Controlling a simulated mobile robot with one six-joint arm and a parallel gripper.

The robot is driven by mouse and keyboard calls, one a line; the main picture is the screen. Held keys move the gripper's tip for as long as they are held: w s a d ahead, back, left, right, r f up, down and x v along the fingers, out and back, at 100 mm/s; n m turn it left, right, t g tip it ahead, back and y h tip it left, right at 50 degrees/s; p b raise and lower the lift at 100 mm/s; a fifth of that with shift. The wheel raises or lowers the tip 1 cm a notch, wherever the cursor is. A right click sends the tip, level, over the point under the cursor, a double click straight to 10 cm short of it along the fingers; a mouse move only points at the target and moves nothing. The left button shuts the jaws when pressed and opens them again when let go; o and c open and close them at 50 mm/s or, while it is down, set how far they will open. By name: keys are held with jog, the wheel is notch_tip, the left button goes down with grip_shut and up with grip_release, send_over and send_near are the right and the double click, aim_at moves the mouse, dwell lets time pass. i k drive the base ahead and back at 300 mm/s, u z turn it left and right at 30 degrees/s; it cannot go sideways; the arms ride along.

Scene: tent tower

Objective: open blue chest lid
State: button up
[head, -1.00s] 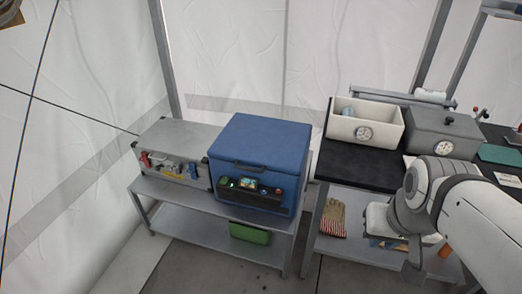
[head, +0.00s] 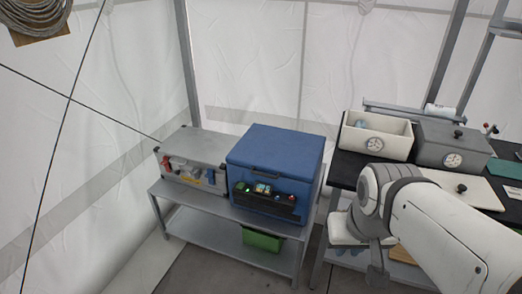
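The blue chest (head: 270,172) stands on a grey metal table at the middle of the head view. My gripper's fingertips cannot be made out; the end of the arm points down past the right-hand bench.
A grey case (head: 195,158) with tools stands left of the chest. A green box (head: 262,239) lies on the lower shelf (head: 215,246). At right, a black-topped bench (head: 345,172) holds an open white bin (head: 377,136) and a grey box (head: 452,147). The floor before the chest looks clear.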

aim_at(290, 153)
jog(key=i, duration=1)
jog(key=u, duration=0.05)
